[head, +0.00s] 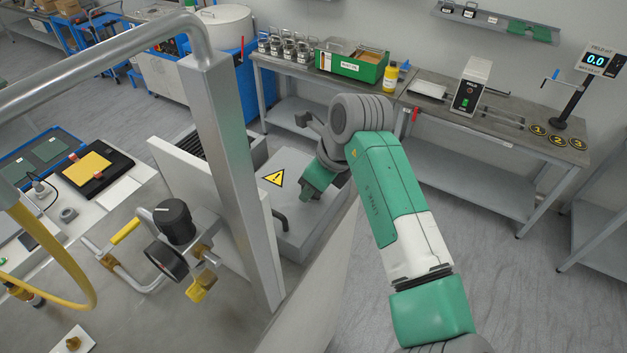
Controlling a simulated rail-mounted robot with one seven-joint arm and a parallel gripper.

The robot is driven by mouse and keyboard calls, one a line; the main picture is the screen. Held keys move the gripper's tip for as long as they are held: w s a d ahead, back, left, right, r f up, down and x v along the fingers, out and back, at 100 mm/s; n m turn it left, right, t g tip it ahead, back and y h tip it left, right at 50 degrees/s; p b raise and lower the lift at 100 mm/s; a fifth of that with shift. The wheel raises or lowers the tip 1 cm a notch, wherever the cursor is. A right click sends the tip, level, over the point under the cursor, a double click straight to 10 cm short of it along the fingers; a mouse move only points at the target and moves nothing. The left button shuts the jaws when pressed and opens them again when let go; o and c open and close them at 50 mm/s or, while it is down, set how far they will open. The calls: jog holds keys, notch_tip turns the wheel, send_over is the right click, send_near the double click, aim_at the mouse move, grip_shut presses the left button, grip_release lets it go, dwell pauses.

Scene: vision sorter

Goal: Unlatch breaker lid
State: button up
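The breaker lid (293,163) is a grey, flat-topped cover with a yellow warning triangle (275,178) on it. It looks closed. A dark bent handle or latch (281,219) shows at its near side, partly hidden by the metal post. My gripper (306,196) is at the end of my green and grey arm, pointing down over the lid's right part, just right of the triangle. Its fingers are small and partly hidden, so I cannot tell whether they are open or touch the lid.
A metal post and rail (222,150) and a pale panel (185,175) stand left of the lid. A valve with a black knob (174,218) is nearer. A workbench (425,106) along the wall holds a green box (350,66) and a yellow bottle (390,76). Floor shows at right.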

grip_shut()
jog(key=shift+m, duration=0.3)
jog(key=shift+m+t+h, duration=0.4)
jog(key=shift+m, duration=0.6)
jog(key=m, duration=0.2)
jog(key=m+t+h, duration=0.1)
jog(key=m, duration=0.1)
jog(key=shift+s+a+m, duration=0.1)
jog(key=shift+a+m, duration=0.05)
jog(key=shift+m, duration=0.15)
jog(key=m+h+b, duration=0.1)
jog(key=m, duration=0.2)
jog(key=m+h+b, duration=0.2)
jog(key=m, duration=0.1)
jog(key=shift+a+f, duration=0.1)
jog(key=shift+a, duration=0.1)
jog(key=shift+a+m+h+b, duration=0.1)
jog(key=shift+m+h+b, duration=0.6)
jog(key=shift+m+b, duration=1.1)
jog(key=shift+m+p, duration=0.45)
jog(key=shift+m, duration=0.25)
